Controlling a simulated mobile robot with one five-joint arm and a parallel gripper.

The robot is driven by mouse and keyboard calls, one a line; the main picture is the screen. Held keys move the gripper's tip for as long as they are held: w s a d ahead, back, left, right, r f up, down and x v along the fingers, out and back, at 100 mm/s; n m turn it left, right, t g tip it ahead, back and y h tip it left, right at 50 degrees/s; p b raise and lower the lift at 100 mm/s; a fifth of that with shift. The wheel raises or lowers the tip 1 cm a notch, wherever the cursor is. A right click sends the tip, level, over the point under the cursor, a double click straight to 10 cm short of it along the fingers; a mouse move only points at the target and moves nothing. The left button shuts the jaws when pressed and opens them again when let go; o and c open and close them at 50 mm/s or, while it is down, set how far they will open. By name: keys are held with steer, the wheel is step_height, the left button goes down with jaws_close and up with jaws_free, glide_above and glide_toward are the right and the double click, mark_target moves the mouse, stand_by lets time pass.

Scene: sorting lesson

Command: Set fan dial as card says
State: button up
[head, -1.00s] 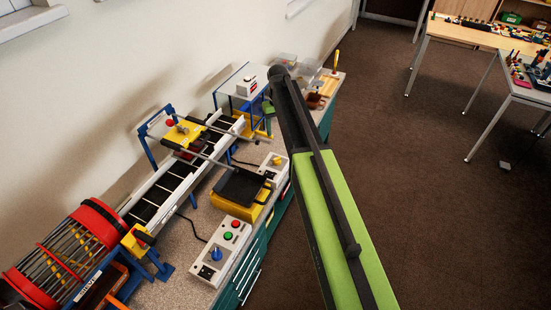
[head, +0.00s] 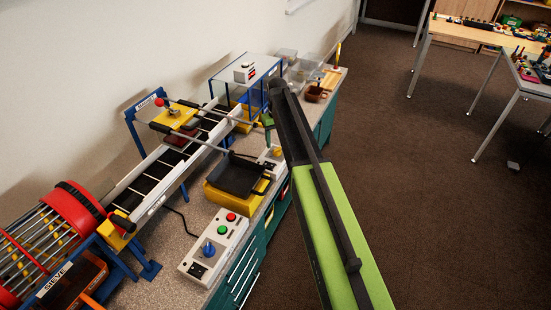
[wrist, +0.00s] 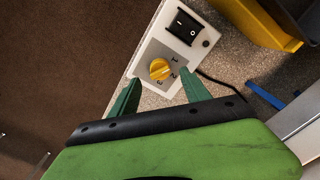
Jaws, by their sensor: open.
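A yellow dial (wrist: 159,69) sits on a white control box (wrist: 146,62) with the numerals 1, 2 and 3 beside it and a black rocker switch (wrist: 185,27) above. Which numeral the dial points to is too small to tell. The same box (head: 267,158) shows in the head view, partly behind my arm. My gripper (wrist: 160,76) is open and empty, its green fingers on either side of the dial in the picture. I cannot tell how far above it they are. A white block (head: 244,71) with dark and red marks stands on a glass-topped stand; no legible card shows.
A second white box (head: 213,247) with a blue knob and red and green buttons lies nearer. A yellow unit with a black tray (head: 238,176), a conveyor (head: 155,178) and a red-rimmed sieve drum (head: 62,220) fill the bench.

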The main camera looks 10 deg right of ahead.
mark_target(277, 151)
step_height(277, 151, down, 4)
steer(key=b, duration=0.2)
steer(key=shift+f+b, duration=0.2)
steer(key=shift+b, duration=0.15)
steer(key=shift+r, duration=0.15)
